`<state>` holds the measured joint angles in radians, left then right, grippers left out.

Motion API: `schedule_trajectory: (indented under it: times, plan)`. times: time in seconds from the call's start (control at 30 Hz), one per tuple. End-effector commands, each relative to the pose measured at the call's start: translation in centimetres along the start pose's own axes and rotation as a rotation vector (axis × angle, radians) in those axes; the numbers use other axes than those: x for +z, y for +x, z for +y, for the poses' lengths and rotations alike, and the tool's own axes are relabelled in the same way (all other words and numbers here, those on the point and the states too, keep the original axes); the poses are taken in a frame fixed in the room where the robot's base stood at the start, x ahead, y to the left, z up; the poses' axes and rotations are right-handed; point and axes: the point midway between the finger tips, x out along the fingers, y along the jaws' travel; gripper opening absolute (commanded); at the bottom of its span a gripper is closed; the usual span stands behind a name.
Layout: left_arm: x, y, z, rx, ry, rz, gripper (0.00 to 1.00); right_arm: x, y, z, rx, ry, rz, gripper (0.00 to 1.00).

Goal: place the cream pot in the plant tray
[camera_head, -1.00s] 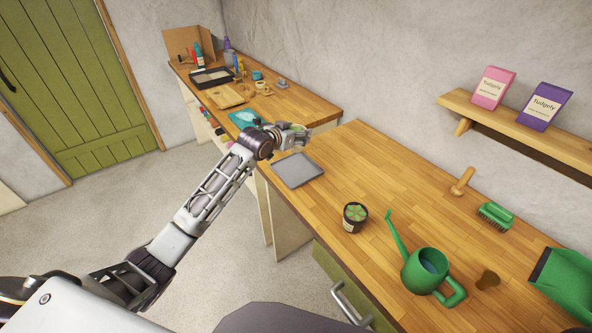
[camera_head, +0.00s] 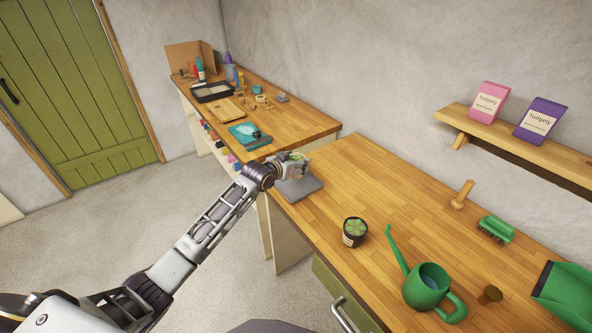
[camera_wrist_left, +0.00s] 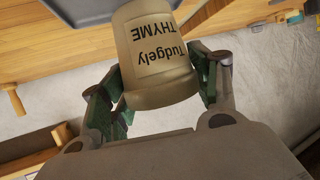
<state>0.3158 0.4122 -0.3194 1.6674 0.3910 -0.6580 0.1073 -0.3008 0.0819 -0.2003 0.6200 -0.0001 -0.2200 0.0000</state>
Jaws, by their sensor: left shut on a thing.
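The cream pot (camera_wrist_left: 160,60) shows in the left wrist view with "Tudgely THYME" lettering, upside down in that picture. My left gripper (camera_wrist_left: 158,88) is shut on it, with a green finger on each side. The plant tray (camera_head: 302,190) is a flat grey tray on the near bench. Its grey edge (camera_wrist_left: 90,10) also shows beyond the pot in the wrist view. I cannot tell whether pot and tray touch.
A dark pot with a succulent (camera_head: 354,231), a green watering can (camera_head: 427,287), a brush (camera_head: 496,229) and a wooden tool (camera_head: 462,194) stand on the bench (camera_head: 385,190). The wood right of the tray is clear. A shelf (camera_head: 520,145) holds two packets.

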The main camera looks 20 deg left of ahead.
Motion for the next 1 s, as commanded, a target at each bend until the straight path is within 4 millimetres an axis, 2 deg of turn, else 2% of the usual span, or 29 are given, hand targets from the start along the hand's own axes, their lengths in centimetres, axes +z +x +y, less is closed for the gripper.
schedule_trajectory:
  times: [0.27, 0.6, 1.0]
  plan:
    - [0.2, 0.1, 0.0, 0.0, 0.0, 0.002, 0.29, -0.1, 0.0, -0.1, -0.001, 0.001, 0.001, 0.56]
    - [3.1, 1.3, 0.1, 0.001, 0.001, 0.002, 0.29, -0.2, -0.3, -0.3, -0.003, 0.002, 0.002, 0.56]
    - [3.4, 1.4, 0.0, 0.0, 0.001, 0.002, 0.29, -0.2, -0.3, -0.3, -0.003, 0.002, 0.002, 0.56]
